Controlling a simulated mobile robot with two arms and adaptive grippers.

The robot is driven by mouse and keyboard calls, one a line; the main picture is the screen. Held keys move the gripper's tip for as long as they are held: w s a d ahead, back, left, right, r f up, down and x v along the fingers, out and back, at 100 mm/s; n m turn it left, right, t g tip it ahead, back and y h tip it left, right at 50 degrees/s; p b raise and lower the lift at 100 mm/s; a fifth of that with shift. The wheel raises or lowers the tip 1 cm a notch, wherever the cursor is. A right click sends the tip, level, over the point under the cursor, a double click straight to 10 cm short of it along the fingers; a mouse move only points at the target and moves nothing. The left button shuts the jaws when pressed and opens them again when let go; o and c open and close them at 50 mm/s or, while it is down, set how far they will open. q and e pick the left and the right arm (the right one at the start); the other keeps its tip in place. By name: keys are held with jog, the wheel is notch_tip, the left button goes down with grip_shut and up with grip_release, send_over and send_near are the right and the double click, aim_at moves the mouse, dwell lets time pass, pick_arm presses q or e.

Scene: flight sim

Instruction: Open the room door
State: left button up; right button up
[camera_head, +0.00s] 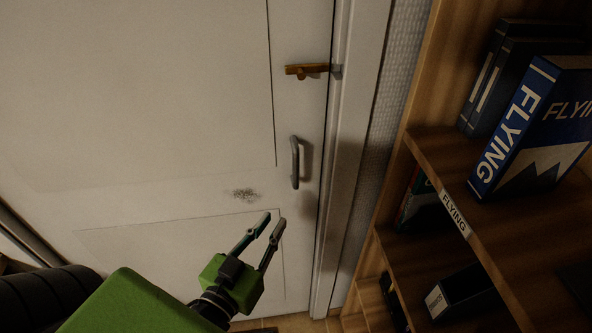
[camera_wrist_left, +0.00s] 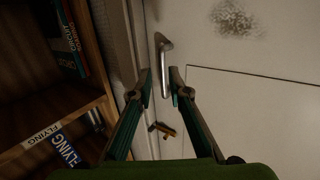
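The room door (camera_head: 140,95) is white and panelled, and it looks shut against its frame on the right. A grey handle (camera_head: 295,162) stands upright near its right edge, and a brass-coloured latch (camera_head: 306,71) sits above it. My left gripper (camera_head: 272,220) is open and empty, below and left of the handle in the head view. In the left wrist view the handle (camera_wrist_left: 163,62) lies just past the open fingertips (camera_wrist_left: 160,80), and the latch (camera_wrist_left: 162,130) shows between the fingers. The gripper looks apart from the handle. My right gripper is not in view.
A wooden bookshelf (camera_head: 420,145) with several binders, one a blue "FLYING" binder (camera_head: 530,125), stands close on the right. The white door frame (camera_head: 352,150) lies between the door and the shelf. A dark smudge (camera_head: 246,195) marks the door.

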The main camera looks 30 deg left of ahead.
aim_at(294, 172)
pick_arm(q)
notch_tip(294, 172, up, 5)
jog(key=shift+t, duration=0.4)
jog(key=w+p, duration=0.2)
jog(key=w, duration=0.2)
jog(key=w+p, duration=0.2)
jog(key=w, duration=0.2)
jog(key=w+a+p, duration=0.1)
jog(key=w, duration=0.2)
jog(key=shift+w+p, duration=0.4)
jog(key=shift+w+f, duration=0.2)
jog(key=shift+w, duration=0.6)
grip_shut()
